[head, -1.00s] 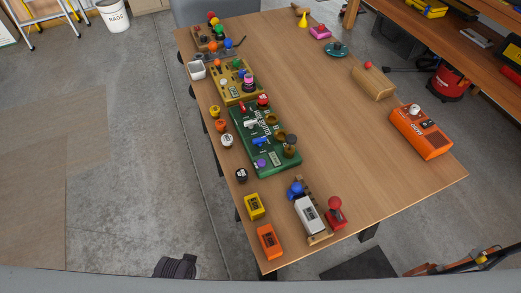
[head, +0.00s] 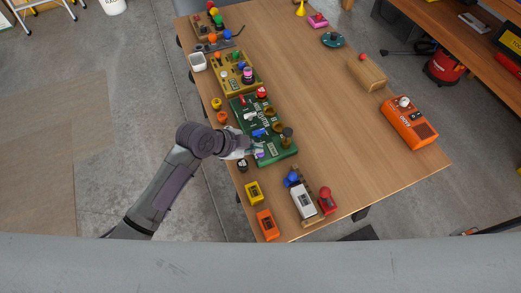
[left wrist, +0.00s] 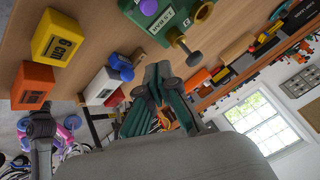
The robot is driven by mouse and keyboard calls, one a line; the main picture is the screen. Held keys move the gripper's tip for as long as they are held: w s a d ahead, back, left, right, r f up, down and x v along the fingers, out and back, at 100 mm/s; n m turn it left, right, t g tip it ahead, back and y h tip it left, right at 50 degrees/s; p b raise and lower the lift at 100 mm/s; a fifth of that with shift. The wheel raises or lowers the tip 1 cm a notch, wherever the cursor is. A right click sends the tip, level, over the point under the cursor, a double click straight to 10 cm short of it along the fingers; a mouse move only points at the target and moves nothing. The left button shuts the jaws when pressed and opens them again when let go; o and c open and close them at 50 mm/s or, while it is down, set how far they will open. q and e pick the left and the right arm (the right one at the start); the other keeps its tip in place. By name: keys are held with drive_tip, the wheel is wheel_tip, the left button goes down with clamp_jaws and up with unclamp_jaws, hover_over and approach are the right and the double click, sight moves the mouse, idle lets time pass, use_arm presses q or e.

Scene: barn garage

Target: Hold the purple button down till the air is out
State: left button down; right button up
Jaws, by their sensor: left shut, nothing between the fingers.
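The purple button (head: 259,155) sits at the near end of the green board (head: 277,158) on the wooden table. It also shows at the top of the left wrist view (left wrist: 148,7), near a label and a brass-coloured knob. My left gripper (head: 257,148) is over the near-left part of the board, close by the purple button. Its fingers (left wrist: 160,72) are shut with nothing between them. They appear apart from the button in the left wrist view; the head view does not settle the exact gap. My right gripper is out of view.
Yellow (head: 254,192) and orange (head: 267,223) blocks stand near the table's front left corner. A white block (head: 303,201) and a red-knobbed piece (head: 326,200) stand to their right. A yellow board (head: 236,75) lies beyond the green one. The table's middle is clear.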

sight(259, 154)
use_arm(q)
drive_tip(key=w+m, duration=0.1)
drive_tip(key=w+r+m, duration=0.1)
drive_tip(key=w, duration=0.1)
drive_tip(key=w+d, duration=0.1)
drive_tip(key=shift+w+r+m+h, duration=0.15)
drive_tip(key=shift+w+m+h, duration=0.2)
drive_tip(key=shift+m+h, duration=0.05)
wheel_tip(259, 154, down, 9)
drive_tip(key=b, duration=0.7)
drive_tip(key=shift+r, duration=0.1)
idle(0.7)
drive_tip(key=shift+f+b, duration=0.4)
drive_tip(key=shift+f+b, duration=0.5)
drive_tip(key=shift+f, duration=0.05)
idle(1.7)
